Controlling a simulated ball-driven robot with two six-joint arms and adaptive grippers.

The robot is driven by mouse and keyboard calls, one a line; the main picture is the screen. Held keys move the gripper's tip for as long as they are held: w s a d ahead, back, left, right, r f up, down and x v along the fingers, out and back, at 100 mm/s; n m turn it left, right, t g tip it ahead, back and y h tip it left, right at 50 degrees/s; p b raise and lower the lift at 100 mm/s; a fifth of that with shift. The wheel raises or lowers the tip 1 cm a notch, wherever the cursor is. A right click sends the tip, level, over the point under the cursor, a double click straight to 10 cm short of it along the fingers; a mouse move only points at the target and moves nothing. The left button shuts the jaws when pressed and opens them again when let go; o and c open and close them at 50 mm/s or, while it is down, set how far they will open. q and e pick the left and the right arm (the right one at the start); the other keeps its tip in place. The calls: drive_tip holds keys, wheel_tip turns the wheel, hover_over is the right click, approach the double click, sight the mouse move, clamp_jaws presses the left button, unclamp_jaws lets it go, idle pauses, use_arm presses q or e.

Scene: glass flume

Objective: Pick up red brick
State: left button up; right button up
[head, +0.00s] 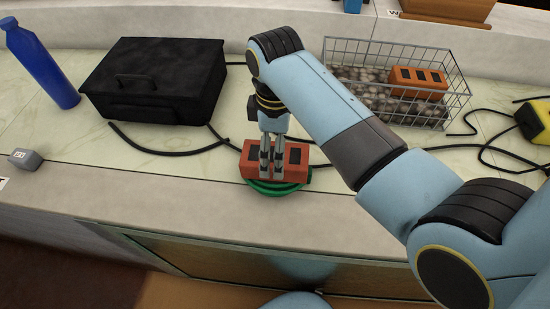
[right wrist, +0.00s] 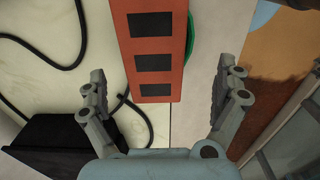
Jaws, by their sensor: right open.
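A red brick (head: 296,158) with dark square holes lies on a green ring (head: 262,187) near the counter's front edge. My right gripper (head: 272,168) is over the brick, pointing down, and hides part of it. In the right wrist view the brick (right wrist: 156,50) appears between the two open fingers of my right gripper (right wrist: 165,82), with a gap on each side. I cannot tell how far above the brick the fingertips are. My left gripper is not in view.
A wire basket (head: 456,105) at the back right holds stones and an orange brick (head: 417,82). A black box (head: 150,75) and blue bottle (head: 42,60) stand at the left. A grey block (head: 25,158) lies front left. Black cables cross the counter; a yellow item (head: 535,122) is at right.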

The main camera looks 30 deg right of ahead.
drive_tip(key=f, duration=0.4)
drive_tip(key=shift+w+d+f, duration=0.2)
drive_tip(key=shift+w+f, duration=0.05)
drive_tip(key=shift+w, duration=0.15)
drive_tip(key=shift+f, duration=0.55)
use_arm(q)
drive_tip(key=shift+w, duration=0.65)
use_arm(e)
drive_tip(key=c, duration=1.8)
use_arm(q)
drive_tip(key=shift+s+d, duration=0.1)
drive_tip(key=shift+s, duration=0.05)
use_arm(e)
drive_tip(key=shift+o, duration=0.2)
drive_tip(key=shift+r, duration=0.1)
